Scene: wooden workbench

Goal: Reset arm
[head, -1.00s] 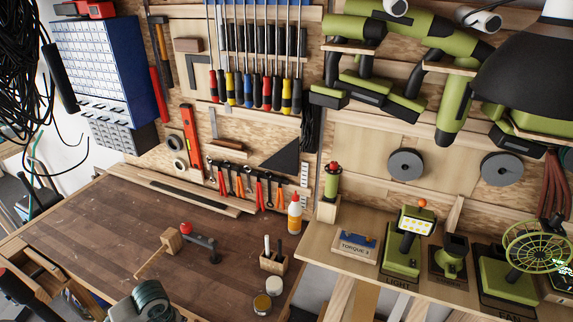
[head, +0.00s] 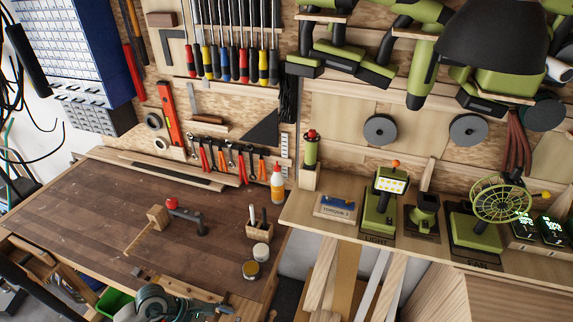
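Neither of my grippers shows in the head view, and I see no part of either arm that I can be sure of. The wooden workbench (head: 90,215) fills the left and lower middle. A small wooden holder (head: 260,231) and two round tins stand near the right edge.
A shelf (head: 300,215) at right bears a work light (head: 378,218), a fan (head: 500,200) and lit chargers (head: 551,229). Tools hang on the pegboard behind. A grey-green power tool (head: 155,303) and a green bin (head: 113,303) are at the bottom left. The bench middle is mostly clear.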

